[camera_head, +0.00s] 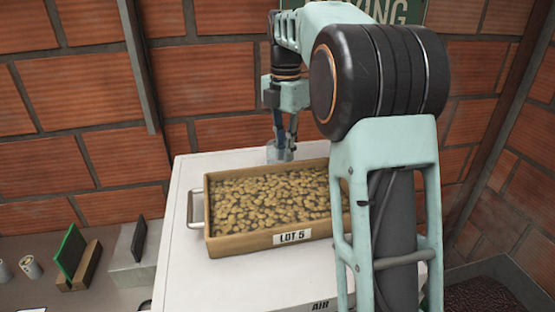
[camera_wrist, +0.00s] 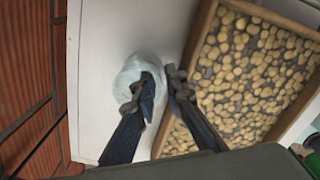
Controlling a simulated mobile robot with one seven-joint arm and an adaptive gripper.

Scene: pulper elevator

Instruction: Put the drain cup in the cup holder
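A pale, translucent cup (camera_wrist: 130,72), which looks like the drain cup, stands on the white top just left of the wooden tray in the wrist view. In the head view it shows only as a small greyish shape behind the tray, mixed with my gripper (camera_head: 281,150). In the wrist view my gripper (camera_wrist: 163,78) points down with a gap between its fingers. The left finger overlaps the cup, and the right finger is between the cup and the tray. I cannot tell whether a finger is inside the cup or touches it. I cannot make out a cup holder.
The wooden tray (camera_head: 292,239) labelled LOT 5, full of pale beans, fills much of the white cabinet top (camera_head: 180,225). A metal handle (camera_head: 195,210) sticks out at its left. Lower left, a bench holds a green board (camera_head: 70,250), a grey block (camera_head: 125,265) and small cans (camera_head: 32,267).

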